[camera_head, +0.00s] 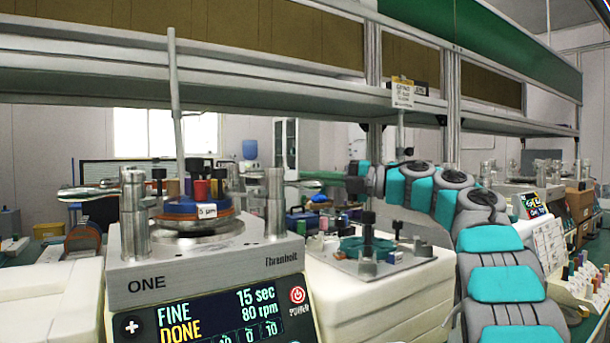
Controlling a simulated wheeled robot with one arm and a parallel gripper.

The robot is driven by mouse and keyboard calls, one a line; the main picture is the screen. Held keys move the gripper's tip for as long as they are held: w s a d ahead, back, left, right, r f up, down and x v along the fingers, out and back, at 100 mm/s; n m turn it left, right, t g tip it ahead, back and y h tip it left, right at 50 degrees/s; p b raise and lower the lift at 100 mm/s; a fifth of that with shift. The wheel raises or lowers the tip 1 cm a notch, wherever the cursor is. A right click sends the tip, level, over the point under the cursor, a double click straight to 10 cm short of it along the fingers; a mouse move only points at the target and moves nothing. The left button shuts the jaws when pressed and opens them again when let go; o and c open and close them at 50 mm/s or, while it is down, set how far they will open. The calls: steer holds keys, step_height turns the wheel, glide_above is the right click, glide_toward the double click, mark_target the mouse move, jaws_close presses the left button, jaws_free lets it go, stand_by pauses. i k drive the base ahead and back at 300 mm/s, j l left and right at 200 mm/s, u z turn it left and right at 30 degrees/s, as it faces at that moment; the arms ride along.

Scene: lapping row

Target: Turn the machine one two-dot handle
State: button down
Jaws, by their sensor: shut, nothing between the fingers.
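Machine one (205,265) stands at the front left, marked "ONE", with a lit display reading FINE, DONE, 15 sec and 80 rpm. A metal post stands on each side of its round plate. A lever handle (85,192) reaches left from the left post, and another handle (303,183) reaches right from the right post. The dot marks on the handles are too small to make out. My arm comes in from the right, and my gripper (350,182) is small and dark at its end, near the right handle. It is shut and empty; contact with the handle cannot be told.
A tall metal rod (176,110) rises above the machine's plate, close to the posts. A pale block with a grey fixture plate (375,262) stands right of the machine. A shelf (260,88) spans overhead. Bottles and small parts (585,285) crowd the right bench.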

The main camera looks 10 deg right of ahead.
mark_target(276, 183)
steer(key=k+l, duration=0.15)
steer(key=k, duration=0.85)
